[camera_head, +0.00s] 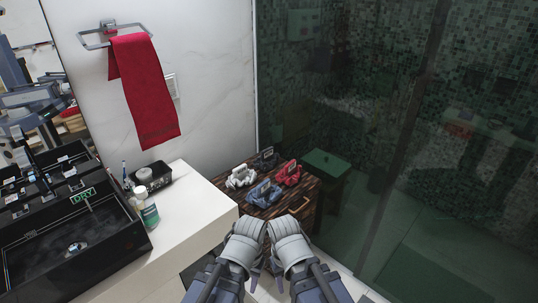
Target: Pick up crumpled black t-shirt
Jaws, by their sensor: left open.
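A crumpled black t-shirt (266,160) lies at the back of a dark wooden cabinet top (304,194), near the wall. A crumpled white cloth (240,177), a red one (288,173) and a blue-grey one (265,193) lie around it, each with a small tag-like piece. My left gripper (257,266) is low in the middle, in front of the cabinet and well short of the black t-shirt. It is open and empty, partly hidden by its wrist. My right gripper (276,268) is close beside it; its fingers are mostly hidden.
A white counter (185,224) with a black sink (75,243) stands at the left, holding a bottle (149,213) and a black box (154,180). A red towel (143,90) hangs on the wall. A glass shower wall (400,130) bounds the right; a green-topped stool (327,166) shows behind it.

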